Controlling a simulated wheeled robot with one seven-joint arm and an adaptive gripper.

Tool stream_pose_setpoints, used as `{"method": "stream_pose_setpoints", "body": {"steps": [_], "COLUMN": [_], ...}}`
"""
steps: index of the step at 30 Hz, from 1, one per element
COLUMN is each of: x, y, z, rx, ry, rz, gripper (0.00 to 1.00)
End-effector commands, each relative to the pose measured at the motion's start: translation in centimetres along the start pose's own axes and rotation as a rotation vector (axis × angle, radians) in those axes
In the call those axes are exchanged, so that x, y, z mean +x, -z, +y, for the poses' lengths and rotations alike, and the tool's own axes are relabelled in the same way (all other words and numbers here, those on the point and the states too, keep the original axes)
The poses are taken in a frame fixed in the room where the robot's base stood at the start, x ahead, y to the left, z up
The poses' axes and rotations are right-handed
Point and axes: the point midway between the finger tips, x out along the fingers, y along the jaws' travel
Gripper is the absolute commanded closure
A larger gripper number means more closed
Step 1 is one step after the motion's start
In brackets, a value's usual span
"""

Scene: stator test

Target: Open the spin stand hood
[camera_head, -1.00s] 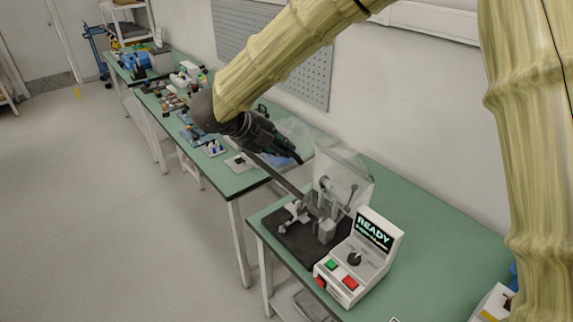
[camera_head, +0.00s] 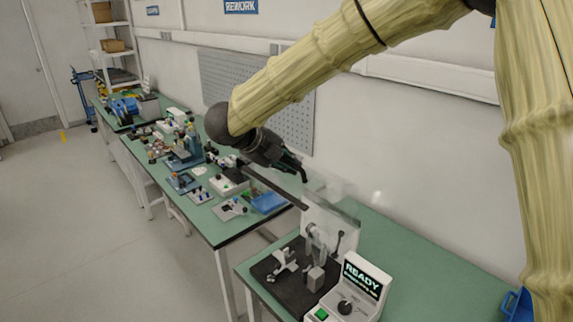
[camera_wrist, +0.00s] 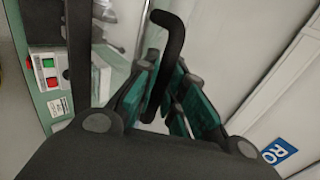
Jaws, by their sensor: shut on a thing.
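The spin stand hood (camera_head: 335,208) is a clear box on the stand at the front of the near bench. It is tilted up, with its lower side lifted above the black base plate (camera_head: 276,270). My gripper (camera_head: 300,172) is above and left of it. In the wrist view, my gripper (camera_wrist: 163,82) is shut on a black bent handle (camera_wrist: 172,40), whose hooked end sticks out past the fingers. The joint between handle and hood is hard to make out. The metal fixture (camera_head: 316,279) on the base plate shows uncovered.
The white control box (camera_head: 362,283) with a lit READY screen stands right of the base plate. The bench is clear behind it. A second bench to the left holds a blue tray (camera_head: 269,202) and several small parts. The wall with a pegboard (camera_head: 297,122) runs close behind.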

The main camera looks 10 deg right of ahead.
Motion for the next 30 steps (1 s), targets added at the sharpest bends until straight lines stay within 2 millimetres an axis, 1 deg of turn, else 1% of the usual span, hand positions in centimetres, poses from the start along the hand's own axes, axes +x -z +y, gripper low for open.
{"method": "stream_pose_setpoints", "body": {"steps": [3, 4, 6, 7, 16, 20, 23, 30], "x": [0.0, 0.0, 0.0, 0.0, 0.0, -0.6, -1.8, -6.2], "y": [0.0, 0.0, 0.0, 0.0, 0.0, 0.0, 0.0, -0.1], "z": [0.0, 0.0, 0.0, 0.0, 0.0, 0.0, 0.0, 0.0], "rx": [-0.002, -0.002, -0.002, -0.001, 0.000, 0.000, 0.001, 0.000], "ry": [0.000, 0.000, 0.000, 0.000, 0.000, 0.000, 0.000, 0.002], "rz": [-0.001, -0.001, -0.001, -0.001, 0.001, 0.000, -0.001, -0.003], "gripper": [1.00, 0.83, 0.71, 0.66, 0.66, 0.66, 0.66, 0.66]}}
